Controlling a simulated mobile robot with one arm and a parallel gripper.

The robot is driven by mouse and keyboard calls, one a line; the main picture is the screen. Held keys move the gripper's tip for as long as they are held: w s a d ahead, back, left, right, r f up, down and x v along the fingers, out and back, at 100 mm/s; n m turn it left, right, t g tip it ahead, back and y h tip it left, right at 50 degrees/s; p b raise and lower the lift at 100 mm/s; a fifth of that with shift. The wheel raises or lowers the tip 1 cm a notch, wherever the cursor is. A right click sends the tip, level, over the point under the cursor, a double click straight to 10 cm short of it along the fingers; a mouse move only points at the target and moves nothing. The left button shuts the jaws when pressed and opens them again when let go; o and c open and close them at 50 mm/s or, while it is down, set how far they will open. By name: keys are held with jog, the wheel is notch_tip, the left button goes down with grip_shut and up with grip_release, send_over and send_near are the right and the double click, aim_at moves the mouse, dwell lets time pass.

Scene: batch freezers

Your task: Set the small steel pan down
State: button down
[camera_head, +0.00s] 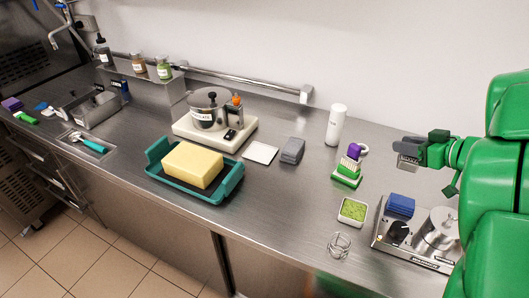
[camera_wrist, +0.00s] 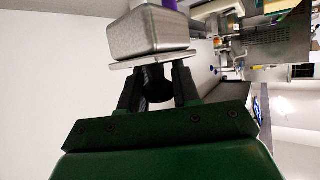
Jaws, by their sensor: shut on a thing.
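My gripper (camera_head: 425,152) is at the right, in front of the wall and over the counter. It is shut on the small steel pan (camera_head: 408,148), a small grey metal box shape, and holds it in the air at its left end. In the wrist view the pan (camera_wrist: 150,33) sits just beyond the fingertips (camera_wrist: 156,77), with a flat pale rim on the gripper side. The exact grip contact is partly hidden.
The steel counter (camera_head: 290,210) holds a teal tray (camera_head: 222,196) with a yellow block (camera_head: 193,164), a grey block (camera_head: 292,150), a white bottle (camera_head: 336,125), a green brush (camera_head: 347,174), a green-filled dish (camera_head: 353,211), a wire stand (camera_head: 339,245) and a metal station (camera_head: 385,243).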

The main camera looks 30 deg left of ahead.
notch_tip(320, 180, up, 2)
jog(key=shift+r, duration=0.15)
jog(key=s+a+n+g+y, duration=0.1)
jog(key=s+a+n+g, duration=0.15)
jog(key=a, duration=1.55)
jog(key=s+a+n+g+y, duration=0.15)
jog(key=s+a, duration=0.25)
jog(key=a, duration=1.3)
jog(key=shift+g+h, duration=0.25)
jog(key=shift+g, duration=0.05)
jog(key=shift+w+a+f, duration=1.6)
jog(key=shift+w+f, duration=0.15)
jog(key=shift+f, duration=0.8)
jog(key=shift+w+a+f, duration=1.55)
jog(key=shift+w+f, duration=0.15)
jog(key=shift+f, duration=0.85)
jog(key=shift+w+a+f, duration=1.6)
jog(key=shift+w+f, duration=0.15)
jog(key=shift+f, duration=2.2)
jog(key=shift+f, duration=0.1)
jog(key=c, duration=0.8)
grip_release()
